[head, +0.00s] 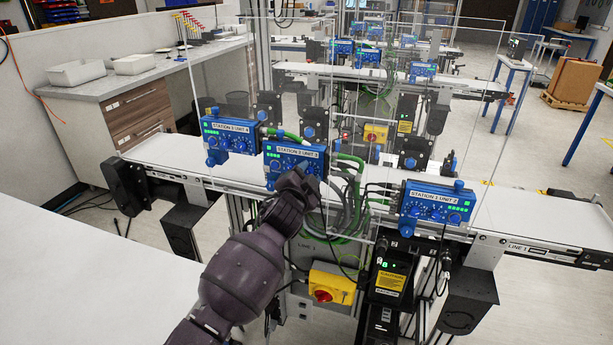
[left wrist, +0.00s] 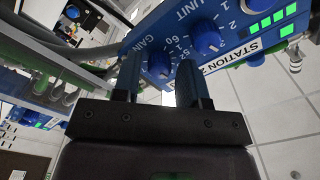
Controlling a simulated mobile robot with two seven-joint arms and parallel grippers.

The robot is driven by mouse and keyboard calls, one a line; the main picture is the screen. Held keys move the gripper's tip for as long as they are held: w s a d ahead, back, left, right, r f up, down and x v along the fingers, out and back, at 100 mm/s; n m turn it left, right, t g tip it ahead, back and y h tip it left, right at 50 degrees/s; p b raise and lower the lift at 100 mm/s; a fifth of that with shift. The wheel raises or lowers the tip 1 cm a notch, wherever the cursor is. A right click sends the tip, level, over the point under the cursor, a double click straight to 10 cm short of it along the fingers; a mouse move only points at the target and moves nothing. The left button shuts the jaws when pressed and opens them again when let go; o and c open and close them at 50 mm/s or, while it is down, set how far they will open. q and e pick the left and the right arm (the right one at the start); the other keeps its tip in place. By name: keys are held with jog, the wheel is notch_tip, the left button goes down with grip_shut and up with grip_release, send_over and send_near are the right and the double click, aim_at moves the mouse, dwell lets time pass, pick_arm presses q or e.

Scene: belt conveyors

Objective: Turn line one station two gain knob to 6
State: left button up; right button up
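The line one station two box (head: 293,158) is the middle of three blue control boxes on the near conveyor. My left gripper (head: 305,180) is right in front of it and covers part of its lower face. In the left wrist view, the box's blue face shows a "STATION 2" label (left wrist: 268,42) and a blue gain knob (left wrist: 159,66) beside the word GAIN. The two fingers of my left gripper (left wrist: 158,62) stand apart, one on each side of the gain knob, with small gaps showing. The knob's exact setting is too small to read. My right gripper is out of view.
A second blue knob (left wrist: 206,37), marked UNIT, sits close to the right finger. Other blue boxes stand to the left (head: 230,135) and right (head: 437,203). Clear panels (head: 225,100) rise along the conveyor. Green hoses (head: 350,190) hang just right of the middle box.

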pick_arm(q)
jog(key=shift+o, duration=0.6)
jog(key=shift+s, duration=0.15)
jog(key=shift+s+a, duration=0.2)
jog(key=shift+s, duration=0.05)
jog(key=b+v, duration=0.1)
jog(key=v, duration=0.9)
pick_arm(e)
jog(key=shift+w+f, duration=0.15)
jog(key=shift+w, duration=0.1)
pick_arm(q)
jog(key=shift+d, duration=0.1)
